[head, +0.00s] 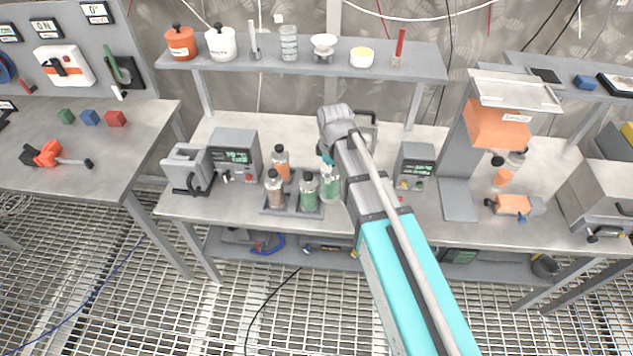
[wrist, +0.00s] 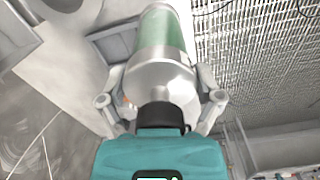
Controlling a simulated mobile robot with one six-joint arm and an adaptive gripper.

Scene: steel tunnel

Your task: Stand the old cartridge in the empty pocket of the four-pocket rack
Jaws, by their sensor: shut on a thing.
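My gripper (wrist: 160,82) is shut around the metal collar of a cartridge with a green, glassy body (wrist: 163,33) and a black cap. In the head view my gripper (head: 327,168) shows small beside my arm, with the held green cartridge (head: 331,188) below it, by the right side of the rack. The grey four-pocket rack (head: 291,208) holds an orange cartridge (head: 281,164) at the back left, a brown one (head: 274,193) at the front left and a green one (head: 308,194) at the front right. The back-right pocket is hidden. I cannot tell whether the held cartridge touches the rack.
A grey device with a green display (head: 233,155) stands left of the rack, and another device (head: 414,165) stands right of my arm. A shelf (head: 290,66) with jars runs above the bench. The bench front (head: 235,208) left of the rack is bare.

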